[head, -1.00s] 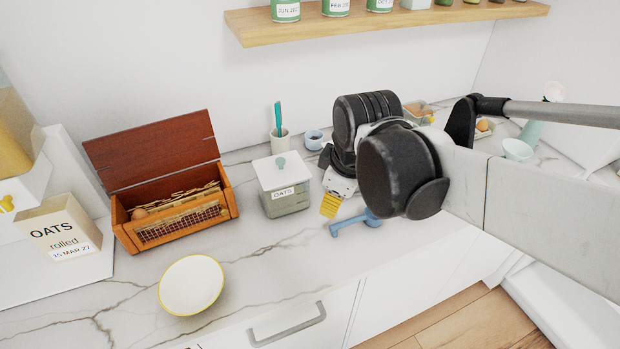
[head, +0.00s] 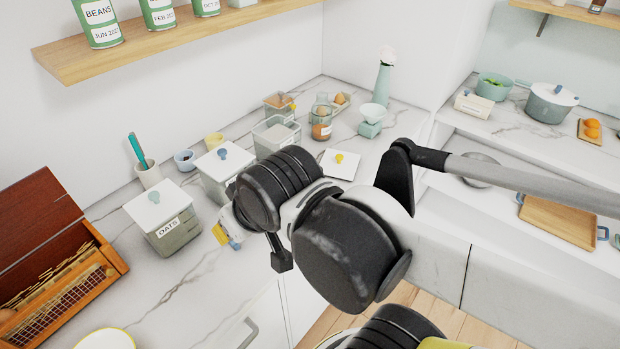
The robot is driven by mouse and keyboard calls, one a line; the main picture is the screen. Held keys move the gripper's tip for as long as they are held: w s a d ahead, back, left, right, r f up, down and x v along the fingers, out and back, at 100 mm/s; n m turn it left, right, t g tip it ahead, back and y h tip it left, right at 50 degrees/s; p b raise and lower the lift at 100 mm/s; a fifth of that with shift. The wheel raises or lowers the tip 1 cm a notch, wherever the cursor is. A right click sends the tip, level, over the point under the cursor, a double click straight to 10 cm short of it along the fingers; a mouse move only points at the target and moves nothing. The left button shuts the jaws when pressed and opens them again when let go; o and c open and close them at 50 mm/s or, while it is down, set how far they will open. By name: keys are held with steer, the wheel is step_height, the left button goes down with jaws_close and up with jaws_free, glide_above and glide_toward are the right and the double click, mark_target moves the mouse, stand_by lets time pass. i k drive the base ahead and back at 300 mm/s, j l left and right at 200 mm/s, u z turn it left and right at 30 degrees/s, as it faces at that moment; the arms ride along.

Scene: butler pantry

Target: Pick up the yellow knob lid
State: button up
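The yellow knob lid (head: 341,164) is a flat white square lid with a small yellow knob. It lies knob up on the marble counter, right of my arm in the picture. My gripper (head: 226,232) shows only partly, with yellow at its tip, low over the counter in front of the blue-knobbed canister. It is left of the yellow knob lid and apart from it. My arm's dark links hide much of the gripper, so its opening and anything between its fingers cannot be made out.
An open clear container (head: 277,136) stands just left of the lid. A glass jar (head: 321,122) and a mint scale (head: 371,121) stand behind it. A blue-knobbed canister (head: 222,170) and an oats canister (head: 165,222) stand left. A wooden shelf (head: 180,38) hangs above.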

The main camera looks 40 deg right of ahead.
mark_target(336, 164)
steer(key=z, duration=1.4)
steer(key=i+l+z, duration=0.1)
steer(key=i+l, duration=0.35)
steer(key=l, duration=0.15)
